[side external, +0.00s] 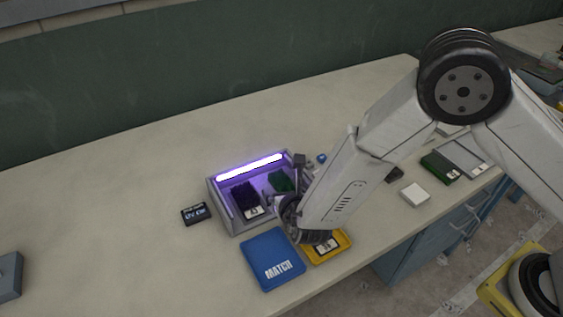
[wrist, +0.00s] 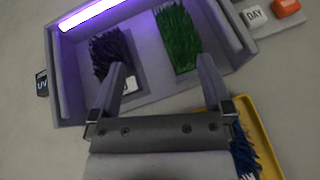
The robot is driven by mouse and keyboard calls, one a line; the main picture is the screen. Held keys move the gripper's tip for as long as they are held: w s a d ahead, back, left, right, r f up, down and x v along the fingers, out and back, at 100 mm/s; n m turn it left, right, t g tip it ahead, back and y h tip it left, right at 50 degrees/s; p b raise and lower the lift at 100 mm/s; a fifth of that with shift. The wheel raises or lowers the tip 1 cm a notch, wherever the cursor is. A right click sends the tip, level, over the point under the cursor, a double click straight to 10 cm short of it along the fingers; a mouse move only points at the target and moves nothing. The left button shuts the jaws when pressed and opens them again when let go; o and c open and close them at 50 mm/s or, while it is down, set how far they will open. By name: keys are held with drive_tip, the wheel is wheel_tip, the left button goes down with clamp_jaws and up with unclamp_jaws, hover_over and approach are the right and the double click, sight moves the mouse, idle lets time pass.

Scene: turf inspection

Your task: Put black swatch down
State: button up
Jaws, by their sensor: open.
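The black swatch (side external: 243,195), a dark tuft patch on a card with a white label, lies in the left part of the purple-lit grey box (side external: 213,205). In the wrist view the black swatch (wrist: 108,52) is beside a green swatch (wrist: 178,40) in the same box (wrist: 75,112). My gripper (wrist: 163,70) is open and empty, its fingers spread over the front of the box. The left finger overlaps the lower edge of the black swatch's card in the picture. In the side view my wrist hides the box's front right corner.
A blue tray marked MATCH (side external: 272,258) and a yellow tray (side external: 341,240) lie in front of the box. A blue swatch (wrist: 242,155) shows in the yellow tray. A small UV display (side external: 195,213) stands left. Bench space is free at left and behind.

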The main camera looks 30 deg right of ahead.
drive_tip(key=s+d+r+m+g+h, duration=0.2)
drive_tip(key=s+d+m+g, duration=0.15)
drive_tip(key=d+m, duration=0.35)
drive_tip(key=s+d+r+m+g+h, duration=0.25)
drive_tip(key=d+m+g, duration=0.2)
drive_tip(key=d, duration=0.45)
drive_tip(key=s+d+r+m+y, duration=0.3)
drive_tip(key=s+m, duration=0.3)
drive_tip(key=m, duration=0.4)
drive_tip(key=s+d+r+m+g+y, duration=0.1)
drive_tip(key=s+d+r+m+y, duration=0.1)
drive_tip(key=s+m, duration=0.4)
drive_tip(key=r+m+y, duration=0.1)
drive_tip(key=m+y, duration=0.1)
drive_tip(key=m, duration=0.3)
drive_tip(key=shift+d+g, duration=0.3)
drive_tip(key=shift+d, duration=0.1)
drive_tip(key=shift+w+f+n, duration=0.1)
drive_tip(key=shift+n, duration=0.15)
